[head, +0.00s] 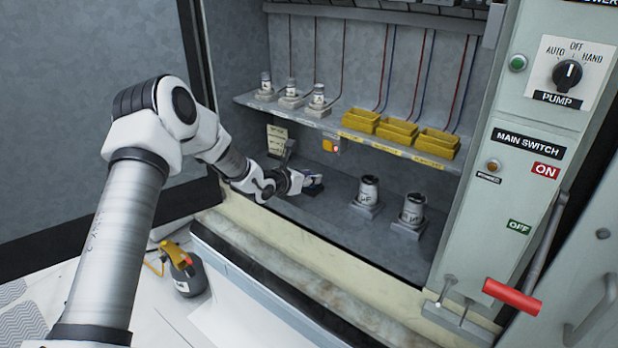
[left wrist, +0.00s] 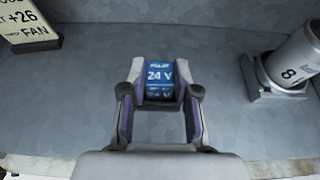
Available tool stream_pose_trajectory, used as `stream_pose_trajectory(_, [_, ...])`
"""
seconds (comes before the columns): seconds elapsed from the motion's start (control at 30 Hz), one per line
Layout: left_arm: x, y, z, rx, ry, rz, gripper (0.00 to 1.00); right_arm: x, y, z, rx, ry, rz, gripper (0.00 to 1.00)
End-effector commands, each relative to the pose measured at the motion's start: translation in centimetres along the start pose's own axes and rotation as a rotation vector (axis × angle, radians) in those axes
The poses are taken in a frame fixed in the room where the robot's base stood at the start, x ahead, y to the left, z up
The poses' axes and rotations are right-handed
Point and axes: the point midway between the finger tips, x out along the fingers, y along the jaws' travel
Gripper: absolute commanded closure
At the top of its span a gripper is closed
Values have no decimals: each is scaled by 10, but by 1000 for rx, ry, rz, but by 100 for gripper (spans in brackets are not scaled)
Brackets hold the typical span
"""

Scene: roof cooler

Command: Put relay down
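The relay (left wrist: 160,79) is a small blue block with "24 V" in white on it. In the left wrist view it sits between the two fingertips of my left gripper (left wrist: 160,84), whose pads press against its left and right sides. In the head view the left gripper (head: 306,183) reaches into the cabinet at its floor, left of the grey cylinders, and the blue relay (head: 314,180) shows at its tip. The relay is on or just above the cabinet floor (head: 330,212); I cannot tell whether it touches. My right gripper is in neither view.
Two grey cylinders on square bases (head: 367,192) (head: 411,212) stand right of the gripper. A shelf (head: 330,124) above carries small white jars and yellow bins (head: 397,131). A small sign (head: 277,138) stands behind left. The switch panel (head: 530,150) is at right. Floor between is bare.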

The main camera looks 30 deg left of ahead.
Motion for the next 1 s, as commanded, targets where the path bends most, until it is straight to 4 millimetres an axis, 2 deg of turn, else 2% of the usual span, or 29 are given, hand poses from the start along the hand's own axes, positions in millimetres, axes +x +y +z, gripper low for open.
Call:
stream_pose_trajectory(0.03, [0,0,0,0,1,0,56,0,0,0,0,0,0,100])
stream_pose_trajectory(0.07, [0,0,0,0,1,0,45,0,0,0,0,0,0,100])
stream_pose_trajectory(0.33, [0,0,0,0,1,0,45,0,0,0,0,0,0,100])
stream_pose_trajectory(0.5, [-7,1,8,-3,0,1,45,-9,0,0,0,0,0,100])
stream_pose_trajectory(0.57, [-18,2,6,-7,-1,3,45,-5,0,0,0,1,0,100])
stream_pose_trajectory(0.73, [-64,0,6,-12,-3,-1,45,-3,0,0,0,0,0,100])
stream_pose_trajectory(0.9, [-106,1,10,-12,-2,1,45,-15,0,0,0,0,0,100])
stream_pose_trajectory(1.0, [-118,1,8,-8,-1,1,45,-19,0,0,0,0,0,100])
